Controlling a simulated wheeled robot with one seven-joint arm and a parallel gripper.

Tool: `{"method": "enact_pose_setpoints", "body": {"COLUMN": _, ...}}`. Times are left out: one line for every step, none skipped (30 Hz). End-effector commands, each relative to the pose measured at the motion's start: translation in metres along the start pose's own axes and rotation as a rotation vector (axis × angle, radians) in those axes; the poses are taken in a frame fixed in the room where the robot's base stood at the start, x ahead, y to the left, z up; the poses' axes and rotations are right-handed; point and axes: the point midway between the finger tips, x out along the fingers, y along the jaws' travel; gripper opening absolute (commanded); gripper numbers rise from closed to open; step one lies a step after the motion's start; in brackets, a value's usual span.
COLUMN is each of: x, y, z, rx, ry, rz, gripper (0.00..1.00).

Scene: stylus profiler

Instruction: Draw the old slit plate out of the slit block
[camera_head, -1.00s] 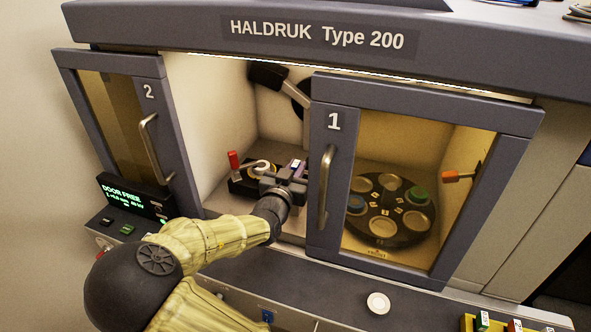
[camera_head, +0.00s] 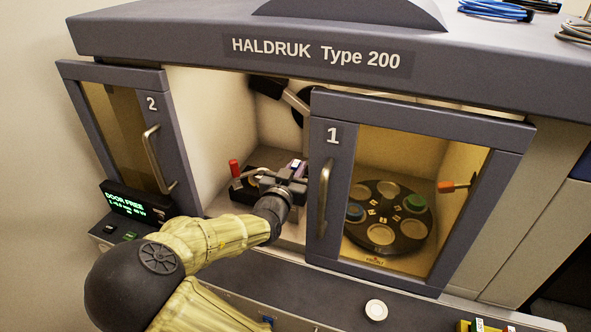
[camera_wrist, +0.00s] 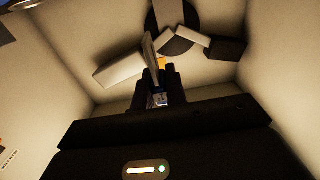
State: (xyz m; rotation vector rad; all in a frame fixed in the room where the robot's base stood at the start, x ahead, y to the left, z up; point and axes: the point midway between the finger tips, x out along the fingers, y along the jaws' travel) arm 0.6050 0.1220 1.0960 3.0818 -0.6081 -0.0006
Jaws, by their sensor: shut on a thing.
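My gripper (camera_head: 292,178) is inside the open bay between door 2 and door 1, at the right end of a low dark block (camera_head: 242,194), likely the slit block. A red-topped knob (camera_head: 234,167) stands at the block's left end. My gripper is shut on a small thin pale piece with a purplish tint (camera_head: 298,166), which looks like the old slit plate. In the wrist view my fingers (camera_wrist: 160,84) are close together, with a thin pale upright piece (camera_wrist: 151,48) just beyond them. My gripper hides part of the block, so I cannot tell whether the plate is still in its slot.
Door 1 (camera_head: 327,228) stands close to the right of my gripper, with a handle (camera_head: 326,185). Behind its glass is a dark round carousel (camera_head: 385,190). Door 2 (camera_head: 152,128) is to the left. A dark arm (camera_head: 268,88) hangs above the block. A white disc (camera_head: 376,310) lies on the front ledge.

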Motion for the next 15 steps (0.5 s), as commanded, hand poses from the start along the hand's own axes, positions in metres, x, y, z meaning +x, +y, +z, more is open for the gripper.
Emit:
{"method": "enact_pose_setpoints", "body": {"x": 0.000, "y": 0.000, "z": -0.008, "rx": 0.001, "ry": 0.000, "rz": 0.000, "gripper": 0.00}}
{"method": "enact_pose_setpoints", "body": {"x": 0.000, "y": 0.000, "z": -0.011, "rx": 0.001, "ry": 0.000, "rz": 0.000, "gripper": 0.00}}
{"method": "enact_pose_setpoints", "body": {"x": 0.000, "y": 0.000, "z": -0.014, "rx": 0.001, "ry": 0.000, "rz": 0.000, "gripper": 0.00}}
{"method": "enact_pose_setpoints", "body": {"x": 0.000, "y": 0.000, "z": -0.016, "rx": 0.001, "ry": 0.000, "rz": 0.000, "gripper": 0.00}}
{"method": "enact_pose_setpoints", "body": {"x": 0.000, "y": 0.000, "z": -0.019, "rx": 0.001, "ry": 0.000, "rz": 0.000, "gripper": 0.00}}
{"method": "enact_pose_setpoints", "body": {"x": 0.000, "y": 0.000, "z": -0.022, "rx": 0.002, "ry": 0.000, "rz": 0.000, "gripper": 0.00}}
{"method": "enact_pose_setpoints", "body": {"x": 0.000, "y": 0.000, "z": -0.024, "rx": 0.002, "ry": 0.000, "rz": 0.000, "gripper": 0.00}}
{"method": "enact_pose_setpoints", "body": {"x": 0.000, "y": 0.000, "z": -0.027, "rx": 0.002, "ry": 0.000, "rz": 0.000, "gripper": 0.00}}
{"method": "enact_pose_setpoints", "body": {"x": 0.000, "y": 0.000, "z": -0.029, "rx": 0.002, "ry": 0.000, "rz": 0.000, "gripper": 0.00}}
{"method": "enact_pose_setpoints", "body": {"x": 0.000, "y": 0.000, "z": -0.031, "rx": 0.001, "ry": 0.000, "rz": 0.000, "gripper": 0.00}}
{"method": "enact_pose_setpoints", "body": {"x": 0.000, "y": 0.000, "z": -0.032, "rx": 0.001, "ry": 0.000, "rz": 0.000, "gripper": 0.00}}
{"method": "enact_pose_setpoints", "body": {"x": 0.000, "y": 0.000, "z": -0.032, "rx": 0.001, "ry": 0.000, "rz": 0.000, "gripper": 0.00}}
{"method": "enact_pose_setpoints", "body": {"x": 0.000, "y": 0.000, "z": -0.032, "rx": 0.001, "ry": 0.000, "rz": 0.000, "gripper": 0.00}}
{"method": "enact_pose_setpoints", "body": {"x": 0.000, "y": 0.000, "z": -0.031, "rx": 0.001, "ry": 0.000, "rz": 0.000, "gripper": 0.00}}
{"method": "enact_pose_setpoints", "body": {"x": 0.000, "y": 0.000, "z": -0.031, "rx": 0.000, "ry": 0.000, "rz": 0.000, "gripper": 0.00}}
